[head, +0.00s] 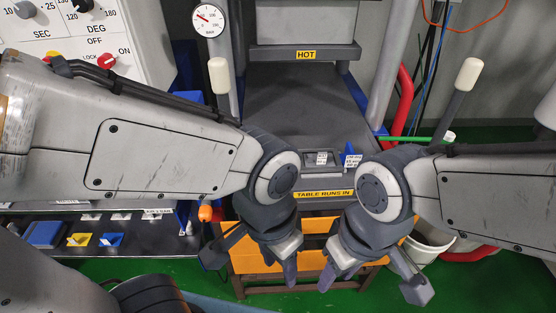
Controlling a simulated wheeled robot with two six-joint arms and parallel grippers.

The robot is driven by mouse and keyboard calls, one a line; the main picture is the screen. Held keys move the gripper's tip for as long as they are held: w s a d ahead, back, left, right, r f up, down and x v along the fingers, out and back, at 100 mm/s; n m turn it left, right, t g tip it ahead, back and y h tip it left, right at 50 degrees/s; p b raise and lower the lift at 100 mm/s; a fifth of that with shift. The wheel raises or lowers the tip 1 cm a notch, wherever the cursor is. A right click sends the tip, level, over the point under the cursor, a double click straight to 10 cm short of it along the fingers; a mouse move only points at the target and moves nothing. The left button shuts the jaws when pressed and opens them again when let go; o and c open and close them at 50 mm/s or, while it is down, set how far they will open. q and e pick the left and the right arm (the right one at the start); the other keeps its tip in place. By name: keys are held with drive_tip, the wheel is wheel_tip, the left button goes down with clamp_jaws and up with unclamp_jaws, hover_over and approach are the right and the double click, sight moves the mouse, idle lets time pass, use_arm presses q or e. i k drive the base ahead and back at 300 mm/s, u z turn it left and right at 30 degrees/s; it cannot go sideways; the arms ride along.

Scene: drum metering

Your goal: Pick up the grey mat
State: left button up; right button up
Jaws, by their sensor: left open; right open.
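I cannot make out a separate grey mat for certain. A flat dark grey surface (290,105) spans the middle of the machine, below the HOT label, and I cannot tell whether a mat lies on it. My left gripper (252,264) is open, in front of an orange container (248,262) below the machine's front edge. My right gripper (373,283) is open to the right of it, before the container's right part. No object shows between the fingers of either gripper. My arms and grippers hide much of the container and part of the machine front.
A yellow label (323,193) reading TABLE RUNS IN marks the machine's front edge. A control panel (80,40) stands at upper left, with a gauge (208,20) beside it. A shelf (130,240) with small coloured pieces is at left. A white bucket (428,243) stands at right on the green floor.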

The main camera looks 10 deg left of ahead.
sight(320, 159)
drive_tip(key=z, duration=1.8)
drive_tip(key=i, duration=0.7)
